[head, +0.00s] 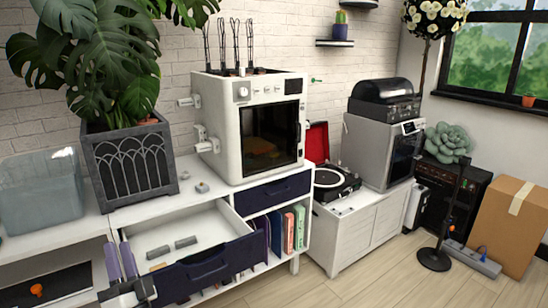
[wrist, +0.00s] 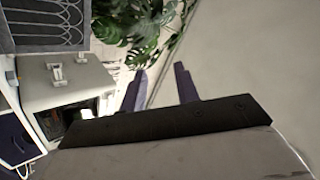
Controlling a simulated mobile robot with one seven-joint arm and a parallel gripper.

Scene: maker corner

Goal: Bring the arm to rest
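My gripper (head: 118,246) is at the lower left of the head view, in front of the white cabinet (head: 85,232) and just left of the open drawer (head: 208,268). Its two purple fingers stand apart with nothing between them. In the wrist view my gripper (wrist: 161,72) also shows its fingers spread and empty. The wrist view looks sideways, with the plant (wrist: 140,28) and the white printer-like machine (wrist: 68,82) to the left. Most of my arm is out of the head view.
The drawer sticks out and holds small grey blocks (head: 185,241). A planter (head: 130,162), a clear bin (head: 40,192) and the white machine (head: 235,130) stand on the cabinet. A record player (head: 332,180) and a cardboard box (head: 510,225) are to the right. The floor (head: 370,282) is open at front right.

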